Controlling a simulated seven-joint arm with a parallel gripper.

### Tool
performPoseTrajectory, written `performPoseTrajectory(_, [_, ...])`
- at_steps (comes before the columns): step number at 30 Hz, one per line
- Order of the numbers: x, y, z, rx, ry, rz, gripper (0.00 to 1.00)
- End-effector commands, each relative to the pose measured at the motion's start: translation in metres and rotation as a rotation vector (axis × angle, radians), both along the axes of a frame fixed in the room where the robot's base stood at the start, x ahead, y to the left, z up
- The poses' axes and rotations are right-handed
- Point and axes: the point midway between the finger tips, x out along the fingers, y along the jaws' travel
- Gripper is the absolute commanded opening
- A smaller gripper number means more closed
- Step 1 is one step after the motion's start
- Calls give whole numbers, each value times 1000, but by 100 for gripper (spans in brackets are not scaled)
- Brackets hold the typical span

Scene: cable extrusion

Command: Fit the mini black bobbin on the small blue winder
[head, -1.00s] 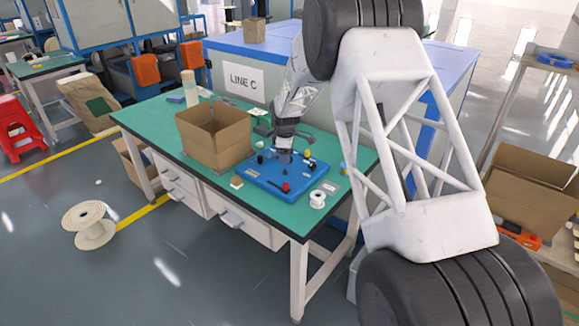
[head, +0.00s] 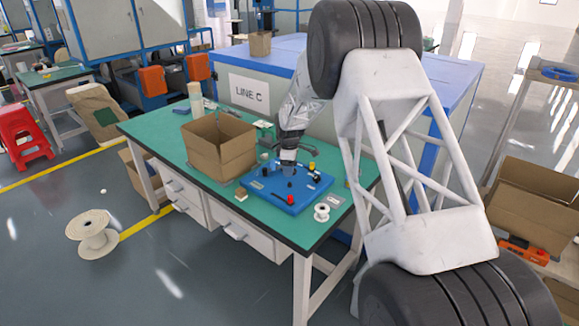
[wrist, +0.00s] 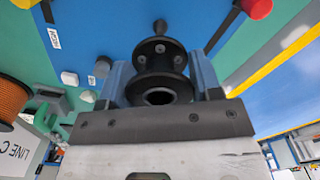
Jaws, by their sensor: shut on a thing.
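The mini black bobbin (wrist: 161,72) is between the fingers of my gripper (wrist: 160,84) in the wrist view, with its round hole facing the camera. The gripper is shut on it. In the head view my gripper (head: 289,163) is over the rear part of a blue winder board (head: 265,197) on the green table; the bobbin is too small to make out there. The board carries dark knobs or posts and a red knob (head: 291,199), which also shows in the wrist view (wrist: 257,8). I cannot tell whether the bobbin touches any post.
An open cardboard box (head: 215,158) stands on the green table (head: 150,128) left of the board. A small white spool (head: 321,212) sits by the board's right front corner. In the wrist view an orange-wound spool (wrist: 12,97) is at the left.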

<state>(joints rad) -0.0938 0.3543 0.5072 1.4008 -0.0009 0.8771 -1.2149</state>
Motion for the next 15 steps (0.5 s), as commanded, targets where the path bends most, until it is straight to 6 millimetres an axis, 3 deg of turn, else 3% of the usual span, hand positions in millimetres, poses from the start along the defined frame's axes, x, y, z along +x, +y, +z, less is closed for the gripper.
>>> performPoseTrajectory(15, [0,0,-22,0,1,0,32])
